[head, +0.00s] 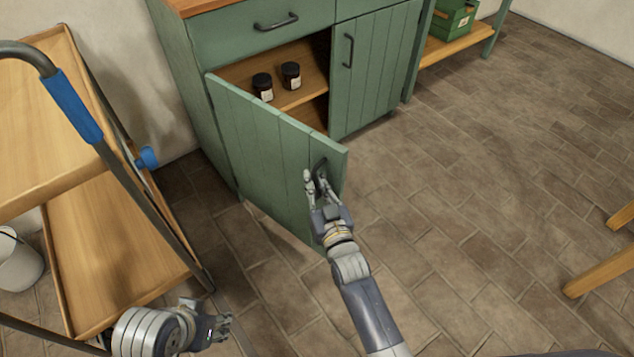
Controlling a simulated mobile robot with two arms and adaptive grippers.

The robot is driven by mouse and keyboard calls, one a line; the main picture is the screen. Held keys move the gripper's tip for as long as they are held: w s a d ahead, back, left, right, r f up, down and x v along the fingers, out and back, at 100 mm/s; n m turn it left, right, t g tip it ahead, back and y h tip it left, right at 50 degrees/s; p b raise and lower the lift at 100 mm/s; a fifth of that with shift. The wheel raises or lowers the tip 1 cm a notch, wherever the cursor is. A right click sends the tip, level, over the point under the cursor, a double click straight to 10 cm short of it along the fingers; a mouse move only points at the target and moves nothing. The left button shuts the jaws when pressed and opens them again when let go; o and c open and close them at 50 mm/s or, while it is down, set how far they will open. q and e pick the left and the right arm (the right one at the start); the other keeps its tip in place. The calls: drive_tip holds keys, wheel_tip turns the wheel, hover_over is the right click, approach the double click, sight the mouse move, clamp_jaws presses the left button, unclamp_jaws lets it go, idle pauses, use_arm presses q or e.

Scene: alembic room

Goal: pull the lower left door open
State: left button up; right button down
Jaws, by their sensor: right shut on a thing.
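The green cabinet's lower left door (255,155) stands open in the head view, swung outward on its left side. Its dark handle (320,166) is near the door's free right edge. My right gripper (315,181) is at that handle and shut on it, hiding part of it. My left gripper (222,326) is low at the left, away from the door; its fingers are small and seen from the side, so I cannot tell whether they are open.
Two dark jars (263,87) stand on the shelf inside. The lower right door (375,70) and the drawer (262,30) are shut. A wooden trolley (110,240) with a blue grip stands at the left, close to the cabinet. The tiled floor at right is clear, apart from wooden legs (600,272).

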drive_tip(key=shift+d+f, duration=0.25)
drive_tip(key=c, duration=1.7)
unclamp_jaws()
drive_tip(key=shift+s+d+r, duration=0.1)
drive_tip(key=shift+s, duration=0.05)
drive_tip(key=shift+r, duration=0.1)
drive_tip(key=v, duration=1.2)
